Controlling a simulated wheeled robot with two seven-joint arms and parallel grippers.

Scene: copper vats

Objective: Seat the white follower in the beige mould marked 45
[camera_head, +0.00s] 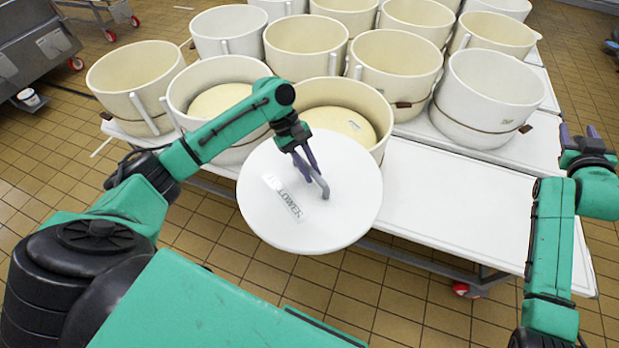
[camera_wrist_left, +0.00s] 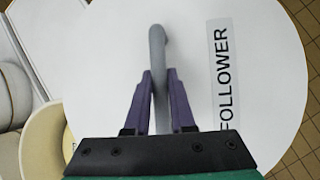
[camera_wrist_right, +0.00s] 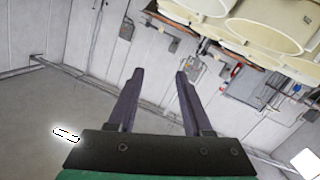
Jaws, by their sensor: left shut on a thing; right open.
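The white follower (camera_head: 340,222) is a round disc labelled FOLLOWER with a grey hooked handle. My left gripper (camera_head: 312,172) is shut on the handle and holds the disc in front of the table's near edge. In the left wrist view, the follower (camera_wrist_left: 270,60) fills most of the picture. Behind it stands a beige mould (camera_head: 377,98) with a pale yellow mass inside; the disc and my left arm hide part of it. I cannot read a 45 on any mould. My right gripper (camera_head: 580,135) is open and empty at the right; it also shows in the right wrist view (camera_wrist_right: 160,75).
A cream-white mould (camera_head: 175,90) with a similar mass stands left of it, partly behind my left arm. Several other moulds crowd the back, including a white one (camera_head: 490,85) at the right. The white tabletop (camera_head: 440,195) is bare at the front right. Tiled floor (camera_head: 210,235) lies in front.

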